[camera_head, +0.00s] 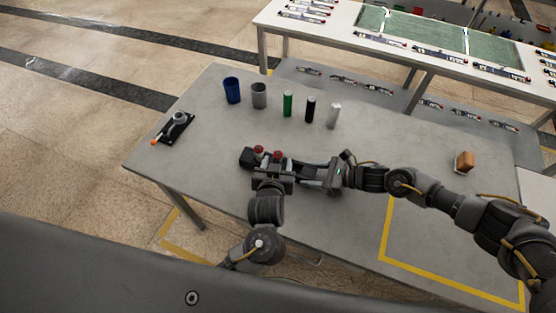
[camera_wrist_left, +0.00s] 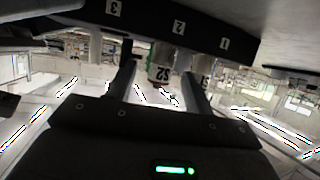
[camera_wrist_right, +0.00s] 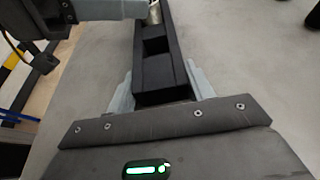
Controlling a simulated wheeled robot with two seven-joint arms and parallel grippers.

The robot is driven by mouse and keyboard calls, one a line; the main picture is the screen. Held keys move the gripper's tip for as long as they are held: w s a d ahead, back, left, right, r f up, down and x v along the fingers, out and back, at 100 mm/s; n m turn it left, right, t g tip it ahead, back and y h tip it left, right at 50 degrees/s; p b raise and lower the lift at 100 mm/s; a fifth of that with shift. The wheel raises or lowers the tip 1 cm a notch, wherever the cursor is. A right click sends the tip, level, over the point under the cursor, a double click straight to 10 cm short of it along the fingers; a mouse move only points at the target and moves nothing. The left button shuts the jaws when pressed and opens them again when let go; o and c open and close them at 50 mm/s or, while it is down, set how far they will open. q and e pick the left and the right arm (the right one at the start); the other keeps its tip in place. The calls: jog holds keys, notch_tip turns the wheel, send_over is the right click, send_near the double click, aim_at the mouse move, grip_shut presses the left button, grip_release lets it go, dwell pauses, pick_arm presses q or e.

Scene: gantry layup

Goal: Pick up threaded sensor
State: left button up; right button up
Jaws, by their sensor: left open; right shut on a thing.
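A black rack (camera_head: 247,158) is held over the table, gripped by my right gripper (camera_wrist_right: 160,88); its empty square slot (camera_wrist_right: 156,47) shows in the right wrist view. Two red-topped threaded sensors show at the rack in the head view, one at the left (camera_head: 258,149) and one at the right (camera_head: 277,155). In the left wrist view the rack (camera_wrist_left: 145,22) bears the numbers 3, 2 and 1. A light cylindrical sensor marked 52 (camera_wrist_left: 161,73) hangs below number 2, between the fingers of my open left gripper (camera_wrist_left: 160,84). Another sensor (camera_wrist_left: 204,70) is partly hidden behind a finger. Contact is unclear.
A blue cup (camera_head: 232,90), grey cup (camera_head: 259,95), green cylinder (camera_head: 288,104), black cylinder (camera_head: 310,109) and silver cylinder (camera_head: 334,116) stand behind the rack. The table's front right is clear.

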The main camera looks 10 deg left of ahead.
pick_arm(q)
jog(key=shift+x, duration=2.7)
jog(key=c, duration=1.1)
notch_tip(320, 180, up, 10)
jog(key=shift+r, duration=0.1)
pick_arm(e)
jog(key=o, duration=1.1)
